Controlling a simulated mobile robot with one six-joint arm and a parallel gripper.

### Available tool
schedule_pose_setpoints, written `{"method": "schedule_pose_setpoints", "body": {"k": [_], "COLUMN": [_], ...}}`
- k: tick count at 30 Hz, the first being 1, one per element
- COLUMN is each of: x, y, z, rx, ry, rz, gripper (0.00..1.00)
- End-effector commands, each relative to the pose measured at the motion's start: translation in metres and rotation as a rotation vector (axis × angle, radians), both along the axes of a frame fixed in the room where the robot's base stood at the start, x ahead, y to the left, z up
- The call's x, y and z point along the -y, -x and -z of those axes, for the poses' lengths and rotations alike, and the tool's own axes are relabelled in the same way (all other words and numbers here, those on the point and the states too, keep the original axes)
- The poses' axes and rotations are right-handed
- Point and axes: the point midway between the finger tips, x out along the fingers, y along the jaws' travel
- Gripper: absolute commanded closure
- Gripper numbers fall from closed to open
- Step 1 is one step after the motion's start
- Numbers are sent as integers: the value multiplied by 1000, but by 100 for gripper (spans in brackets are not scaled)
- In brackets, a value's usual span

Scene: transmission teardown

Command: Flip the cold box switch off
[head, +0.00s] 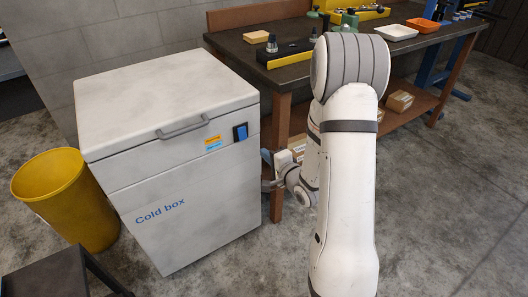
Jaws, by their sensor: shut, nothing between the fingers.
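The cold box (190,215) is a white chest with a closed lid and "Cold box" in blue letters on its front. Its switch (240,132) is a blue rocker in a dark frame, at the upper right of the front face. Which way the rocker is tipped is too small to tell. My gripper (268,172) is close to the right edge of the box's front, below and right of the switch. It appears apart from the switch. It is shut and holds nothing. My arm hides part of the wrist behind it.
A grey handle (182,128) is on the lid's front edge, and an orange and blue label (212,143) is left of the switch. A yellow bin (65,195) stands left of the box. A workbench (225,42) with parts and trays stands behind. The floor at right is clear.

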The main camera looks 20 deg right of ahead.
Motion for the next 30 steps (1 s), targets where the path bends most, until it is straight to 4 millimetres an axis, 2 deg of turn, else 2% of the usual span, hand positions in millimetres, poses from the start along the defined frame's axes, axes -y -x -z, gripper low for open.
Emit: {"method": "schedule_pose_setpoints", "body": {"k": [9,15,21,30], "x": [-22,-31,-35,-35], "y": [-64,-95,-109,-111], "z": [13,19,21,21], "rx": [2,0,-1,0], "ry": [1,1,1,2], "rz": [-1,0,1,3], "gripper": [100,100,100,100]}}
